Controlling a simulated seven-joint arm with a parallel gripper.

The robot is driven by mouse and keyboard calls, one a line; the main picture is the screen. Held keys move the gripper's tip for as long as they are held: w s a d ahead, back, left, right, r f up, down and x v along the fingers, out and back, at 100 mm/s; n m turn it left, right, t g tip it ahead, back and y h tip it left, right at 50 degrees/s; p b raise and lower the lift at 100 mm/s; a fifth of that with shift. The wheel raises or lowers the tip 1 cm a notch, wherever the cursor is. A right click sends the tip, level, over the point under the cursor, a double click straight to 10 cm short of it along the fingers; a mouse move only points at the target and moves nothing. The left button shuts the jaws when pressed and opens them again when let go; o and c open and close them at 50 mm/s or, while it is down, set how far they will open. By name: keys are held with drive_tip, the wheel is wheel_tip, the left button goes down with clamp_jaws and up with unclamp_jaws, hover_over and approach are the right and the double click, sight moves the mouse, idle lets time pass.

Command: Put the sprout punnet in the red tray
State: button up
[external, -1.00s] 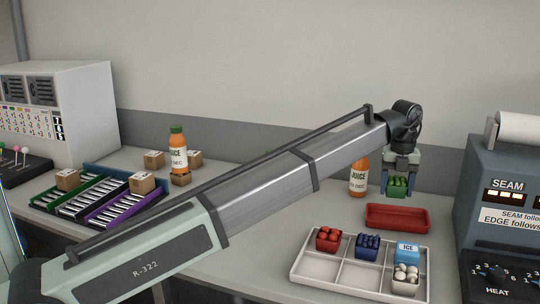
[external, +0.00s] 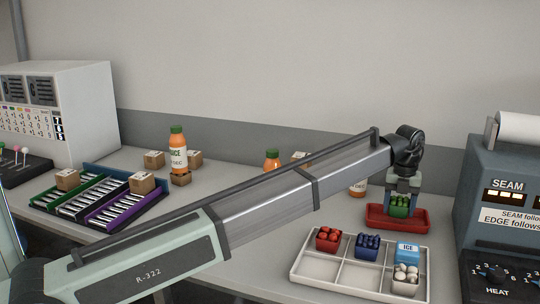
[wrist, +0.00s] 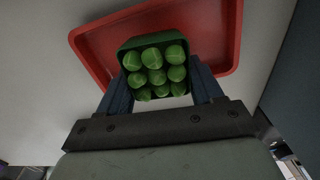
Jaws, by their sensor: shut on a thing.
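The sprout punnet (external: 400,206) is a small dark green box filled with round green sprouts. My gripper (external: 401,200) is shut on it, with one finger on each side. The red tray (external: 376,222) is a shallow tray on the table behind the white divided crate. In the wrist view the punnet (wrist: 153,68) shows between the fingers, over the red tray (wrist: 225,38). I cannot tell whether the punnet's base touches the tray floor.
The white divided crate (external: 335,271) holds a red punnet, a blue punnet, an ICE box and a punnet of white balls. The blue-grey SEAM machine (external: 500,185) stands to the right. A juice bottle (external: 357,187) stands behind the tray, partly hidden by my arm.

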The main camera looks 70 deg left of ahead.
sight(400, 202)
drive_tip(key=shift+f, duration=1.2)
drive_tip(key=shift+f, duration=0.15)
drive_tip(key=o, duration=1.1)
drive_tip(key=shift+c, duration=0.2)
wheel_tip(400, 202, up, 12)
drive_tip(key=shift+r, duration=0.15)
